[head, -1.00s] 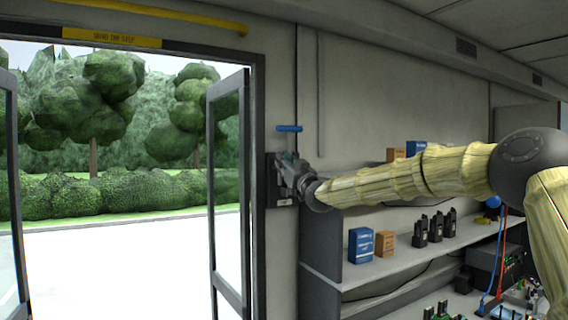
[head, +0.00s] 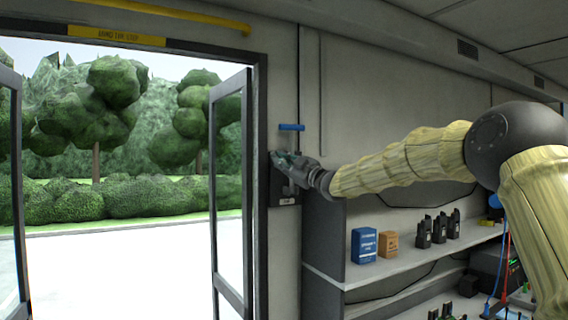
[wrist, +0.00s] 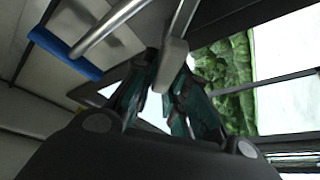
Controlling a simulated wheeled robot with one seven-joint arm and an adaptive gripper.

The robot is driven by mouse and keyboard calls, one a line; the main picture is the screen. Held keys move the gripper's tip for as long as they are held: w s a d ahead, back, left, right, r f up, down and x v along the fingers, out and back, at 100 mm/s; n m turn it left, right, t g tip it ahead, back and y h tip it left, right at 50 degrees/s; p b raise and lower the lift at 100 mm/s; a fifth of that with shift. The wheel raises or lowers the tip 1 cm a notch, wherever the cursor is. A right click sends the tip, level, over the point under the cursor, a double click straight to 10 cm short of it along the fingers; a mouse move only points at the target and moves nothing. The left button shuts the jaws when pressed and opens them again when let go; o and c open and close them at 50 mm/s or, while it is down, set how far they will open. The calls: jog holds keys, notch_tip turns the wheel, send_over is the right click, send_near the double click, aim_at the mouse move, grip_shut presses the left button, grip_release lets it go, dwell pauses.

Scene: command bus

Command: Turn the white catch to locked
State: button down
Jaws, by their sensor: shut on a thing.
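The white catch shows in the wrist view as a pale lever (wrist: 171,66) with a rounded end between my fingers. In the head view it is hidden behind my gripper (head: 284,163), which reaches the dark wall plate (head: 284,198) right of the open door. In the wrist view the dark teal fingers of my gripper (wrist: 165,95) are shut on the pale lever. I cannot read which position the catch is in.
A blue T-handle (head: 291,127) is on the wall just above my gripper; its blue bar (wrist: 62,51) is also close in the wrist view. The open glazed door leaf (head: 246,190) stands left of the plate. A shelf (head: 400,263) with boxes and radios is to the right.

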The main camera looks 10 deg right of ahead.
jog(key=n+g, duration=0.1)
jog(key=n, duration=0.2)
jog(key=n+g, duration=0.1)
jog(key=n, duration=0.1)
jog(key=shift+s+a+f+n+g+y, duration=0.1)
jog(key=shift+a+f+n+g+y, duration=0.2)
jog(key=shift+f, duration=0.1)
jog(key=shift+f+n+g+b, duration=0.25)
jog(key=shift+n+g, duration=0.2)
jog(key=shift+n, duration=0.85)
jog(key=shift+f+n+g+b, duration=0.2)
jog(key=shift+n+g, duration=0.25)
jog(key=shift+n, duration=0.85)
jog(key=c, duration=1.4)
grip_release()
jog(key=shift+c, duration=0.2)
jog(key=shift+s, duration=0.1)
jog(key=v, duration=1.2)
jog(key=shift+a+r, duration=0.15)
jog(key=shift+r, duration=0.15)
